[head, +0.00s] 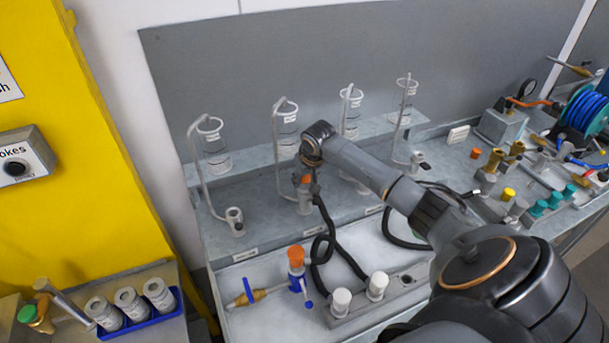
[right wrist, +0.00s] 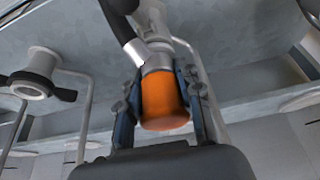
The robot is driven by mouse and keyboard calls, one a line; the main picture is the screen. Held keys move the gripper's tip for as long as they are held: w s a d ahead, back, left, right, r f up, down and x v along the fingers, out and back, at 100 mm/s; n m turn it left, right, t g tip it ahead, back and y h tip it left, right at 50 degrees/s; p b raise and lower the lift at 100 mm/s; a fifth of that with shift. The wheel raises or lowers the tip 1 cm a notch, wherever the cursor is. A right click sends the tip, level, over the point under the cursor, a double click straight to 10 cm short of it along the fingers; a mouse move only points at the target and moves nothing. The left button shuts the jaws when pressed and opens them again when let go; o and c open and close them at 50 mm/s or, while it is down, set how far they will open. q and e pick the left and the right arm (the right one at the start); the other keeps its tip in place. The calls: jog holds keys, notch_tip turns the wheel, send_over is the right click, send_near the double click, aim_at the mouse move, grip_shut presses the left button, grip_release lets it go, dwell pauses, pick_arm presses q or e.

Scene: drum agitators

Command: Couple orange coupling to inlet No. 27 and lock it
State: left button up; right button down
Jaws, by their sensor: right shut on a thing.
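My right gripper (head: 308,170) is over the second standpipe from the left and points down. In the right wrist view its fingers (right wrist: 163,85) are shut on the orange coupling (right wrist: 166,106), one on each side. The coupling shows as a small orange patch in the head view (head: 305,180). A grey metal collar and a black hose (head: 322,208) join it. The inlet (head: 305,206) lies directly below the coupling in the head view. I cannot tell whether they are seated or locked, and the inlet's number is unreadable. My left gripper is not in view.
Other inlets stand at the left (head: 235,218) and right (head: 418,160), beside clear cylinders on bent pipes. An orange-topped blue fitting (head: 296,258) and a block with white caps (head: 350,310) are in front. The black hose loops across the bench.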

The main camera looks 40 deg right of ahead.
jog(key=shift+f, duration=0.25)
dwell(0.5)
jog(key=c, duration=0.8)
grip_release()
notch_tip(320, 180, up, 3)
jog(key=shift+f+p, duration=0.1)
jog(key=shift+p, duration=0.45)
jog(key=shift+r, duration=3.6)
